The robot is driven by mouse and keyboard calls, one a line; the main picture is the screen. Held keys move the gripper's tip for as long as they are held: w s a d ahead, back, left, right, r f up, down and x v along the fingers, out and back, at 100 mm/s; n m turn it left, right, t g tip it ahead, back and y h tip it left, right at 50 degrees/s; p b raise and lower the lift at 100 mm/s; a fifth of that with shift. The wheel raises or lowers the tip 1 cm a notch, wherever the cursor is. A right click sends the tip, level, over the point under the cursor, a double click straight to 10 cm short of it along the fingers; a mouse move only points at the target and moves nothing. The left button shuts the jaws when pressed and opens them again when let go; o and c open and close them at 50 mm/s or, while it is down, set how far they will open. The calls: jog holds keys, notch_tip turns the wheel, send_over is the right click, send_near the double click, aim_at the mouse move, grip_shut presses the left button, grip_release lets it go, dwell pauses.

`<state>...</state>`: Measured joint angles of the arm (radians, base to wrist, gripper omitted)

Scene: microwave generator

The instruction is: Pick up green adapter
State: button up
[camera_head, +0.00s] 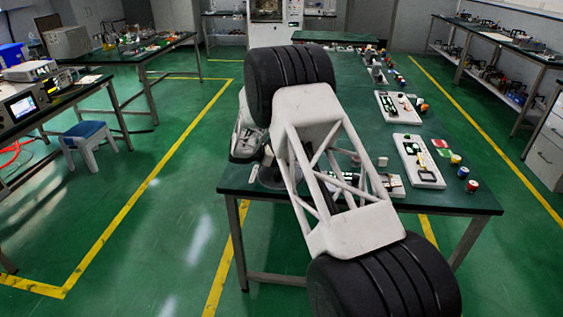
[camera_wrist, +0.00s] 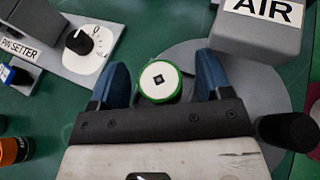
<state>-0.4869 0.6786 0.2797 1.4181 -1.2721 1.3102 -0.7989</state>
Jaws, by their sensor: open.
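The green adapter (camera_wrist: 160,82) shows in the wrist view as a round piece with a green rim, a white face and a dark square hole in its middle. My gripper (camera_wrist: 161,85) is open, with one blue finger on each side of the adapter. The adapter lies between the fingers with a visible gap on both sides. How far the fingertips are above or below it, I cannot tell. In the head view my arm hides the gripper and the adapter.
A grey block marked AIR (camera_wrist: 258,30) stands close by the right finger. A white dial unit (camera_wrist: 92,45) lies to the left, beside the PIN SETTER block (camera_wrist: 22,50). A black knob (camera_wrist: 288,131) is at right. The green table (camera_head: 455,193) holds several boards and small parts.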

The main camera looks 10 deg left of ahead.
jog(key=shift+c, duration=0.5)
jog(key=c, duration=1)
jog(key=shift+r, duration=0.15)
jog(key=shift+r, duration=4.9)
